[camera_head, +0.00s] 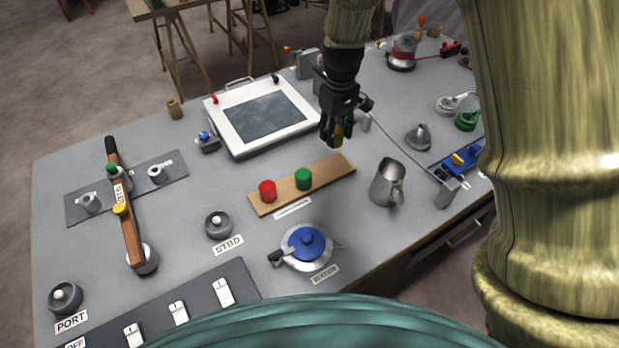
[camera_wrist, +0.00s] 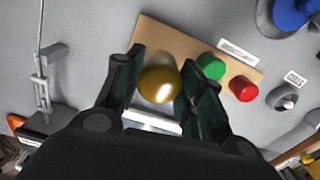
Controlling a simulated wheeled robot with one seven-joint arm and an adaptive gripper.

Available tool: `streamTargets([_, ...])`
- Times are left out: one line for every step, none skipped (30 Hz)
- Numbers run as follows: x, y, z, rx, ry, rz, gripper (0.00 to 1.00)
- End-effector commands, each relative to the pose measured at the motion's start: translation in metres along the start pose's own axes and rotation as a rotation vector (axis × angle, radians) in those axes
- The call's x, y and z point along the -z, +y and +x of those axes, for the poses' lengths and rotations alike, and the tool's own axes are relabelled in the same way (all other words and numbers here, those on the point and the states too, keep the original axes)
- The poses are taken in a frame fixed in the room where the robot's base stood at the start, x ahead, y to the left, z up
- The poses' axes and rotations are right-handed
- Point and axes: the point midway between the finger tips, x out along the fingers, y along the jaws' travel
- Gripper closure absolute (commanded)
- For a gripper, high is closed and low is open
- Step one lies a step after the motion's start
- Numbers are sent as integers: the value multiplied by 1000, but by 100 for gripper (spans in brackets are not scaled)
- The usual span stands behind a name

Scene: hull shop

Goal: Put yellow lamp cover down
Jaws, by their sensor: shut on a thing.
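My gripper (camera_head: 336,133) is shut on the yellow lamp cover (camera_wrist: 158,84), which sits between its two fingers in the wrist view. In the head view only a small yellow part of the cover (camera_head: 338,134) shows between the dark fingers. The gripper is above the table, near the far right end of a wooden strip (camera_head: 333,174). A red cover (camera_head: 267,191) and a green cover (camera_head: 303,179) stand on that strip, and its right end is bare. In the wrist view the strip lies beyond the held cover. The gap beneath the cover cannot be told.
A framed screen (camera_head: 262,118) stands left of the gripper. A metal jug (camera_head: 388,183) stands to the right of the strip. A kettle with a blue lid (camera_head: 306,243) is in front of it. A lever with a wooden arm (camera_head: 130,235) is at the left.

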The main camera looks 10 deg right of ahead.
Motion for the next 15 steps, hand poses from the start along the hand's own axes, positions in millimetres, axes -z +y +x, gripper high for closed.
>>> streamTargets([0,0,4,1,-3,-8,78])
streamTargets([0,1,7,1,-3,-10,78])
streamTargets([-1,1,12,2,-5,-10,78])
streamTargets([-1,1,16,3,-6,-9,78])
streamTargets([-2,1,20,2,-5,-9,78])
streamTargets([-2,1,26,2,-5,-9,78])
streamTargets([-2,1,30,2,-5,-8,78])
streamTargets([-2,1,34,2,-5,-7,78])
streamTargets([-2,2,39,2,-4,-6,78])
streamTargets([-2,2,43,1,-4,-6,78])
streamTargets([-2,2,46,1,-4,-6,78])
streamTargets([-2,2,49,1,-3,-5,78])
streamTargets([-2,2,51,1,-3,-5,78])
streamTargets([-2,2,52,0,-2,-5,78])
streamTargets([-2,2,54,0,-2,-5,78])
